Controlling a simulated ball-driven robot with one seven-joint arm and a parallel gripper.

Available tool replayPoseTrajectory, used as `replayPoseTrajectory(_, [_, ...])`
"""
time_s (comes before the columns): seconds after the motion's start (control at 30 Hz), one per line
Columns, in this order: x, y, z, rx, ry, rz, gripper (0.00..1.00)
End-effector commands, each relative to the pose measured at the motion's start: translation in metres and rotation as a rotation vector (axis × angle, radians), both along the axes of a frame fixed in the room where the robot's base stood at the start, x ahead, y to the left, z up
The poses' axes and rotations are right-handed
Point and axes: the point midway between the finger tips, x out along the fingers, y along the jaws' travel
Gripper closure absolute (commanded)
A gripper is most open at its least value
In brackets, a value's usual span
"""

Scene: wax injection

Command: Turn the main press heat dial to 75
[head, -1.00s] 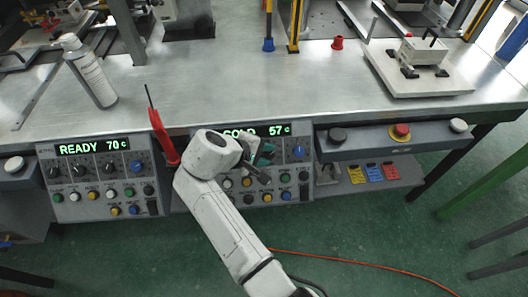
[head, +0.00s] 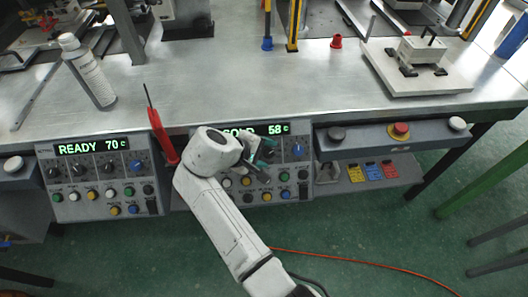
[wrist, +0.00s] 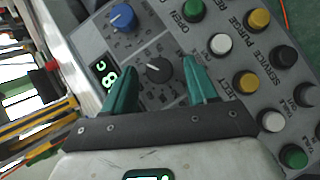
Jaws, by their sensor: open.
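The right control panel (head: 220,202) has a green display (head: 279,129) reading 58 c; its word is partly hidden by my arm. My gripper (head: 260,154) is open in front of this panel and hides some of its dials. In the wrist view a dark grey dial (wrist: 158,69) with a pale pointer line lies between the two green fingertips of my gripper (wrist: 159,63). A gap seems to show on each side, so the fingers look apart from the dial. A blue dial (wrist: 122,18) is beside it. Dial labels are too small to read.
The left control panel (head: 70,208) reads READY 70 c. A red-handled tool (head: 161,136) stands between the panels, close to my arm. Several coloured buttons, among them a white one (wrist: 221,44), crowd the dial. A shelf with a red button (head: 400,129) is at the right.

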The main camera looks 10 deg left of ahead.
Motion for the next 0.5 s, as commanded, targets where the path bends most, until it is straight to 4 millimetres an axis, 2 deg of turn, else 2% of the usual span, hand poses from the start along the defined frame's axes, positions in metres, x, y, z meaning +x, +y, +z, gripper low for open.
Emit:
replayPoseTrajectory(0.23, [-0.007,0.008,0.012,0.001,-0.002,0.002,0.42])
replayPoseTrajectory(0.5, [-0.036,0.031,0.048,0.003,-0.003,0.003,0.42])
